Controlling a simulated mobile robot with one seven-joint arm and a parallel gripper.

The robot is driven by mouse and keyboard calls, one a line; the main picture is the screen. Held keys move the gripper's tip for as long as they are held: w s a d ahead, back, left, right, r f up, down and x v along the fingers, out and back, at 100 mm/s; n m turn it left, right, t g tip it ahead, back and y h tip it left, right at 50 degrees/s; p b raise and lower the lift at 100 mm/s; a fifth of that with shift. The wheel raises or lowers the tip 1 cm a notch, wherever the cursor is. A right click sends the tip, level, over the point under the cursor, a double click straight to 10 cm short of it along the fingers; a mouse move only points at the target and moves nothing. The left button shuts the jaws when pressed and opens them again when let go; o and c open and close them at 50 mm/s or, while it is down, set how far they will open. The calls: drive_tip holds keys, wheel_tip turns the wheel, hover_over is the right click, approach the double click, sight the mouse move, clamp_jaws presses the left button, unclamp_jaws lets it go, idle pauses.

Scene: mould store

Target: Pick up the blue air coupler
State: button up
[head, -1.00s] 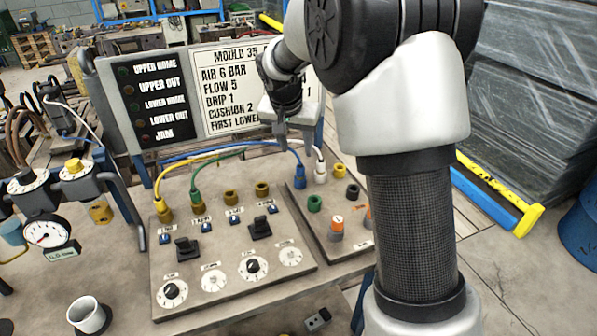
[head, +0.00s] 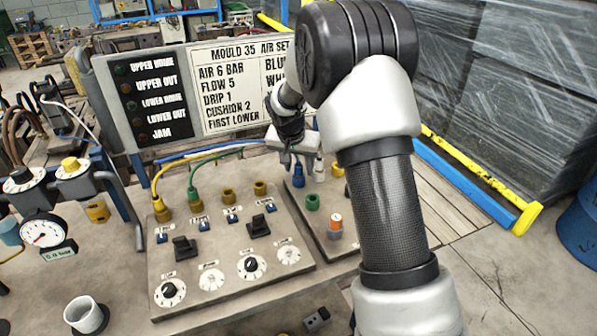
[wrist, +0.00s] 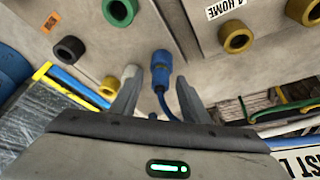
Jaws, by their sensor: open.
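The blue air coupler (head: 298,179) stands upright at the back left of the right-hand panel (head: 322,246). In the wrist view the coupler (wrist: 161,68) has its blue hose (wrist: 168,106) running back toward my gripper body. My gripper (head: 299,163) is open just above the coupler. In the wrist view the coupler lies ahead of the gap between the open fingers (wrist: 159,92), and neither finger visibly touches it. The white coupler (head: 319,169) stands close on its right; in the wrist view it is partly hidden behind the left finger.
The left-hand panel (head: 235,275) carries yellow and green hoses (head: 192,183), sockets, switches and dials. The sign board (head: 230,85) rises behind.

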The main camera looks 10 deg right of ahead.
drive_tip(key=shift+c, duration=0.3)
clamp_jaws()
drive_tip(key=shift+r, duration=0.1)
